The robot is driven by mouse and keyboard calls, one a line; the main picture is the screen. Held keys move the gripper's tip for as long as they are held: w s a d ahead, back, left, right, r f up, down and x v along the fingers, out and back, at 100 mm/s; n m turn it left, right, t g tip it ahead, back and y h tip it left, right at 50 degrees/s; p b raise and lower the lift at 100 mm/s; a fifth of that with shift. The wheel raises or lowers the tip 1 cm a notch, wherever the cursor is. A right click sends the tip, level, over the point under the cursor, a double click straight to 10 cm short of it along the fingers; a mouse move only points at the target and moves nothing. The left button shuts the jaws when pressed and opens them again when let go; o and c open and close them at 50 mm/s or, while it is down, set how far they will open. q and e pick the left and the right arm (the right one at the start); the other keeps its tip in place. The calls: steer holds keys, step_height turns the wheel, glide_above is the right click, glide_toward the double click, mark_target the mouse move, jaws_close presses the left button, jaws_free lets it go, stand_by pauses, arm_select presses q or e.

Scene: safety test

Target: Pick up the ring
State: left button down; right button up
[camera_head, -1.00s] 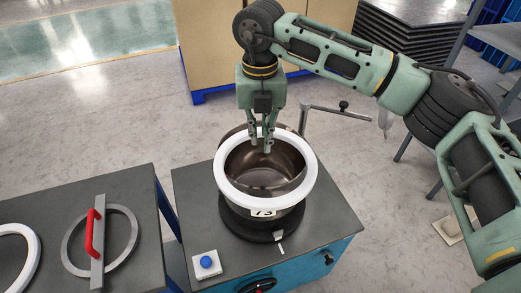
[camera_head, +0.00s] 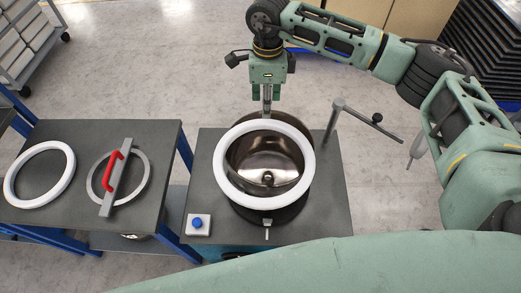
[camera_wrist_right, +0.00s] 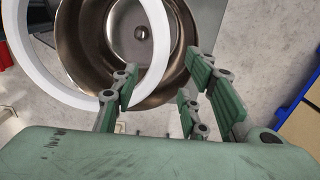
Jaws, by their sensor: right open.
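A white ring (camera_head: 225,180) lies on the rim of a shiny metal pot (camera_head: 268,165) on the dark-topped table (camera_head: 335,205). My right gripper (camera_head: 266,108) points down at the far edge of this ring, open and empty. In the right wrist view the ring (camera_wrist_right: 45,75) and pot (camera_wrist_right: 105,45) are at upper left. The open right fingers (camera_wrist_right: 162,75) have part of the ring's edge between them in the picture; I cannot tell whether they touch it. A second white ring (camera_head: 67,165) lies flat on the left table. My left gripper is out of view.
The left table (camera_head: 75,130) also holds a grey ring with a red handle (camera_head: 112,170). A button box with a blue button (camera_head: 197,224) stands at the right table's front left. A bent metal bar (camera_head: 355,115) rises at that table's far right.

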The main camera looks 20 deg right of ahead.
mark_target(264, 123)
steer(key=f, duration=0.1)
steer(key=f+p, duration=0.1)
steer(key=shift+s+a+f, duration=0.1)
steer(key=shift+a+f, duration=0.2)
steer(key=shift+a, duration=0.1)
step_height(264, 123, down, 4)
steer(key=shift+s+d+f+p, duration=0.1)
steer(key=shift+s+f+p, duration=0.05)
steer(key=shift+p, duration=1.05)
steer(key=shift+f, duration=0.3)
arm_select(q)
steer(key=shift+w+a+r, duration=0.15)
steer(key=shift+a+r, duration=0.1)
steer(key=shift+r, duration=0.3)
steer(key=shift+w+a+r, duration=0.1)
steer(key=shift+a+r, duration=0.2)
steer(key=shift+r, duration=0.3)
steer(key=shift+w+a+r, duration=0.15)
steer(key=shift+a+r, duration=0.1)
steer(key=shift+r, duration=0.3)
arm_select(e)
jaws_close()
